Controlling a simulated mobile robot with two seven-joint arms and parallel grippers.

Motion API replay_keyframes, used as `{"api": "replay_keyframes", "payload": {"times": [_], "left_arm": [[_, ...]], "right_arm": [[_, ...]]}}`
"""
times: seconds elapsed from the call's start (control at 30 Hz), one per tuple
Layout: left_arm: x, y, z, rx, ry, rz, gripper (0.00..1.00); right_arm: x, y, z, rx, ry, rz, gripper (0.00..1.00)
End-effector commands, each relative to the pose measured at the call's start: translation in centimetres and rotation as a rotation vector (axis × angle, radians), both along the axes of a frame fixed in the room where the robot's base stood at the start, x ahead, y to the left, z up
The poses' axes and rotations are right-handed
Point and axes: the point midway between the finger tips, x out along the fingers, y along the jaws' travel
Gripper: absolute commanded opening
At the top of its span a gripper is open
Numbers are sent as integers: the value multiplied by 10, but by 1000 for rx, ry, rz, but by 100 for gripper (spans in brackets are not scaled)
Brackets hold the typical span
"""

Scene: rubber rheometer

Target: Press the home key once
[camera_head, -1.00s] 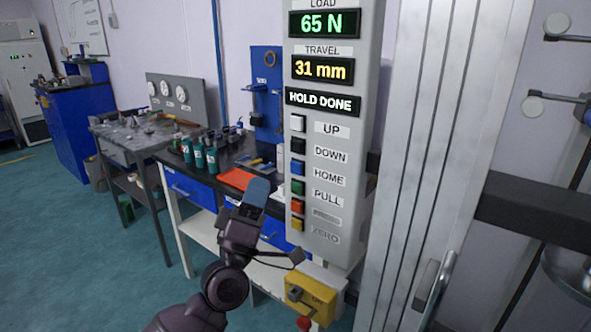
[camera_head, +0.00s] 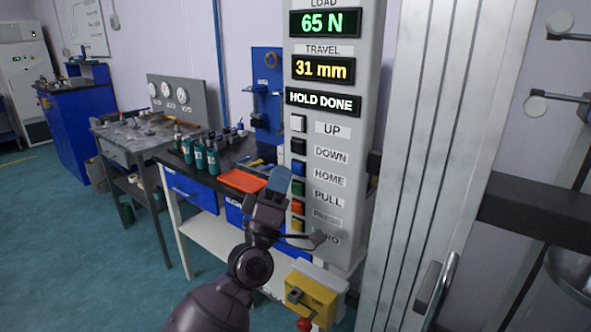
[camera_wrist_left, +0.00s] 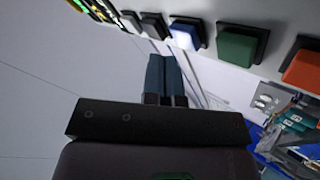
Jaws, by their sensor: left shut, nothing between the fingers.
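The control panel (camera_head: 342,248) stands upright with a column of square keys beside printed labels. The home key (camera_head: 298,169) is the blue one, third from the top, beside the HOME label (camera_head: 329,177). It also shows in the left wrist view (camera_wrist_left: 186,36), bluish-white with glare. My left gripper (camera_head: 279,178) is shut and empty, its blue fingertips just left of and slightly below the home key in the head view. In the left wrist view its closed fingertips (camera_wrist_left: 165,75) point toward the home key, with a gap showing. My right gripper is out of view.
The green pull key (camera_head: 298,188) is just below home and the black down key (camera_head: 298,146) just above. Displays read 65 N, 31 mm and HOLD DONE (camera_head: 322,101). A yellow switch box (camera_head: 312,296) sits below the panel. A bench with an orange tray (camera_head: 241,181) stands behind.

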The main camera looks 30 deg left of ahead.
Motion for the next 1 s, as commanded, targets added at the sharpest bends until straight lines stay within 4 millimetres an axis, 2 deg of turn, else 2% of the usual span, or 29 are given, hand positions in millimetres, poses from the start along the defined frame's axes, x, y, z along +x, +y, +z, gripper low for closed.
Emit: {"api": "replay_keyframes", "payload": {"times": [0.33,1.0], "left_arm": [[0,0,0,0,0,0,0],[0,0,0,0,0,0,0]], "right_arm": [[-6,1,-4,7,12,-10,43],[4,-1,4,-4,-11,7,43]]}}
